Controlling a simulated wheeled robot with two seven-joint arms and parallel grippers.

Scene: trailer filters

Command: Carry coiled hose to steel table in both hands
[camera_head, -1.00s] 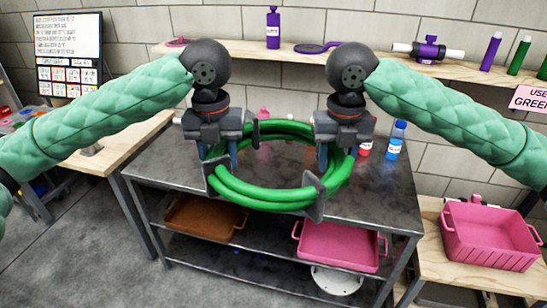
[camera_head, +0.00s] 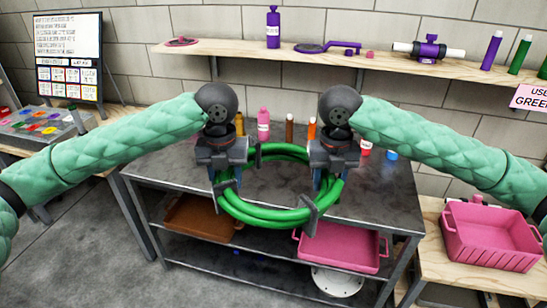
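A green coiled hose (camera_head: 266,214) hangs level between my two grippers, in front of and over the near part of the dark steel table (camera_head: 384,205). My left gripper (camera_head: 224,185) is on the left side of the coil and my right gripper (camera_head: 318,192) is on its right side. Both look closed around the hose strands, though the fingertips are partly hidden by the coil. Whether the coil touches the table top cannot be told from this view.
Several bottles stand at the table's back, including a pink bottle (camera_head: 263,124) and a blue-capped one (camera_head: 391,155). An orange tray (camera_head: 203,220) and a pink tray (camera_head: 340,250) sit on the shelf below. A pink bin (camera_head: 490,236) stands on a wooden bench at right.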

